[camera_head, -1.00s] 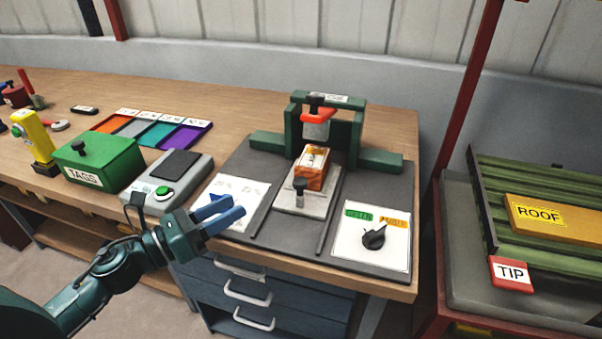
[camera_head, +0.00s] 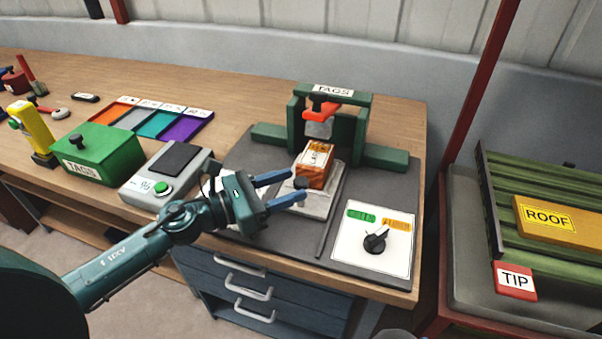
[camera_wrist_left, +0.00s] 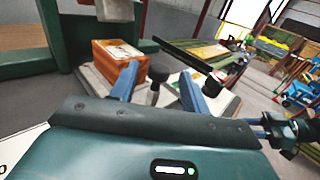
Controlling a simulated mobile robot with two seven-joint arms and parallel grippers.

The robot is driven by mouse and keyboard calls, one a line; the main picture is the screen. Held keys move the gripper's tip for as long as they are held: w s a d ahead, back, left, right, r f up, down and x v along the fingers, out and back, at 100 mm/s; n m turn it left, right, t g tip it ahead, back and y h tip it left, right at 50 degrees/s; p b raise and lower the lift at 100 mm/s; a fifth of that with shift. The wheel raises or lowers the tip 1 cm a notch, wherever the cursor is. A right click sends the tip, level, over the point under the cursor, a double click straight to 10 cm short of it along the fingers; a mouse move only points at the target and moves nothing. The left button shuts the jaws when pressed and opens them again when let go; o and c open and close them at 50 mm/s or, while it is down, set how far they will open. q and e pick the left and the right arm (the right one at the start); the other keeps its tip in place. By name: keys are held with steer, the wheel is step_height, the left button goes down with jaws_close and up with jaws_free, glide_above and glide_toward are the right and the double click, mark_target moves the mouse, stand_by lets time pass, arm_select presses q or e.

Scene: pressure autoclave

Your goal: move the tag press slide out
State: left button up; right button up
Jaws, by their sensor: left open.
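The tag press (camera_head: 352,125) is a green frame with a red-orange part, standing on a dark mat. Its slide (camera_head: 322,204) is a pale plate in front of the frame, carrying an orange block (camera_head: 313,168) with a white label.
A panel with a black dial (camera_head: 375,240) lies right of the slide. A scale with a green button (camera_head: 161,187) and a green TAGS box (camera_head: 100,152) stand to the left.

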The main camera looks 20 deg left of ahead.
mark_target(295, 184)
arm_select(q)
steer(key=shift+p+x, duration=0.4)
steer(key=shift+x, duration=1.35)
steer(key=shift+c, duration=0.5)
jaws_close()
